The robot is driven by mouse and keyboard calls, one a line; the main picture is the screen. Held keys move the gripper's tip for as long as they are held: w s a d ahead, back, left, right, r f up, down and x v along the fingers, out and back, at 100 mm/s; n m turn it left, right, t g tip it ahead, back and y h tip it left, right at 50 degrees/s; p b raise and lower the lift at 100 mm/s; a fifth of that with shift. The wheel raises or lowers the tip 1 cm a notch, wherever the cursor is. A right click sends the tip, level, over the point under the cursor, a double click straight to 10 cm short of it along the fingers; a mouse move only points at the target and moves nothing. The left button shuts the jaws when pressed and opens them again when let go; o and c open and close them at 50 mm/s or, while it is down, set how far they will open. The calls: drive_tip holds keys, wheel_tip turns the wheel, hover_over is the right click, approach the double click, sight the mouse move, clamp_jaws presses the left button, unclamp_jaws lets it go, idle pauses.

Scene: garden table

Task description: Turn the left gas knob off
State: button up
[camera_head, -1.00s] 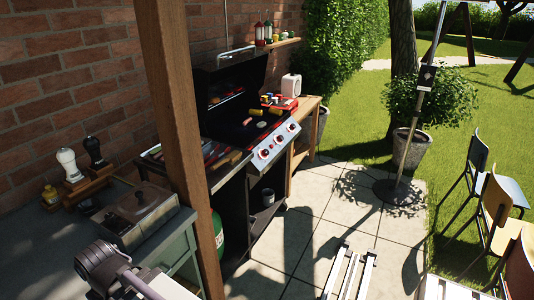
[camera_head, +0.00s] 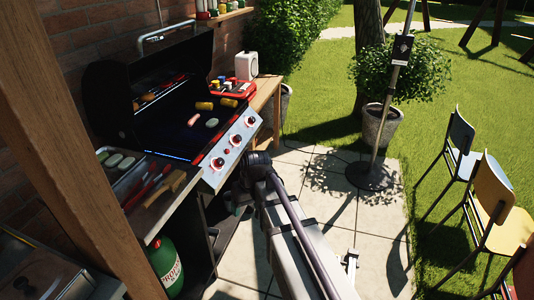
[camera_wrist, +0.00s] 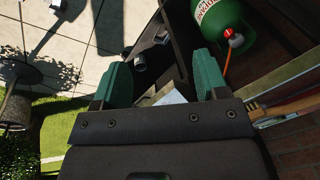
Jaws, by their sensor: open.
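The grill (camera_head: 150,100) stands open against the brick wall in the head view, with sausages and other food on it. Its silver front panel carries a left knob (camera_head: 218,162), a middle knob (camera_head: 235,138) and a right knob (camera_head: 249,120), each with red around it. My gripper shows in the wrist view (camera_wrist: 163,80) with two green fingers spread wide and nothing held between them. In the head view my arm ends just in front of and below the panel, apart from the left knob. The fingers are mostly hidden there. No knob is clear in the wrist view.
A green gas bottle (camera_head: 166,264) stands under the side shelf; an orange hose (camera_wrist: 226,68) leaves it in the wrist view. A wooden post (camera_head: 75,165) rises at the left. Chairs (camera_head: 490,205) stand right; the paving (camera_head: 375,230) between is mostly clear.

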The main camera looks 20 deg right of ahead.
drive_tip(key=w+d+f+n+t+y+b, duration=0.1)
drive_tip(key=w+d+n+t+y+b, duration=0.1)
drive_tip(key=w, duration=0.9)
drive_tip(key=w+d+f+n+t+y+b, duration=0.1)
drive_tip(key=w+d+n+b, duration=0.1)
drive_tip(key=w, duration=0.8)
drive_tip(key=n+t+y, duration=0.1)
drive_tip(key=n+t, duration=0.1)
drive_tip(key=n, duration=0.2)
approach(221, 161)
drive_tip(key=b+x, duration=0.7)
drive_tip(key=x, duration=0.2)
drive_tip(key=shift+f, duration=0.35)
drive_tip(key=shift+w+a+f+b, duration=0.1)
drive_tip(key=shift+w+a+b, duration=0.05)
drive_tip(key=shift+b, duration=0.25)
drive_tip(key=shift+c, duration=0.3)
drive_tip(key=c, duration=0.9)
drive_tip(key=shift+o, duration=0.2)
